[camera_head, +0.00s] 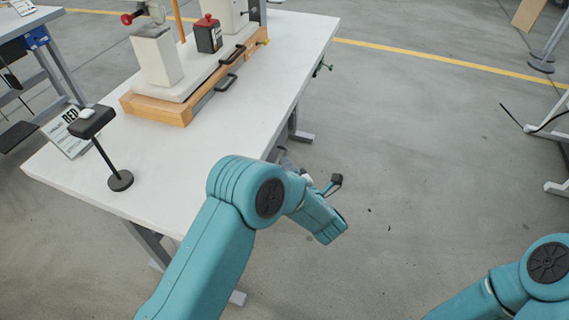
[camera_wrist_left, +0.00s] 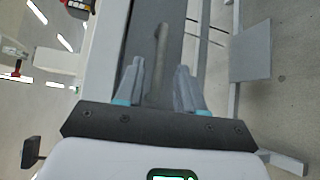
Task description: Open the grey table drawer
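The grey drawer front (camera_wrist_left: 180,25) shows in the left wrist view, under the white table top's edge. Its bar handle (camera_wrist_left: 162,42) stands out from it and lies between my fingers in the picture. My left gripper (camera_wrist_left: 160,66) is open, one finger on each side of the handle, with gaps to both. I cannot tell how deep the handle sits between the fingers. In the head view my left arm hides most of the gripper and the drawer. My right gripper is out of view; only part of that arm shows at the lower right.
The white table (camera_head: 245,110) carries a wooden-based press (camera_head: 160,106) and a black stand (camera_head: 120,180). A grey table leg (camera_head: 293,122) stands beyond my left gripper. The floor (camera_head: 420,150) right of the table is open.

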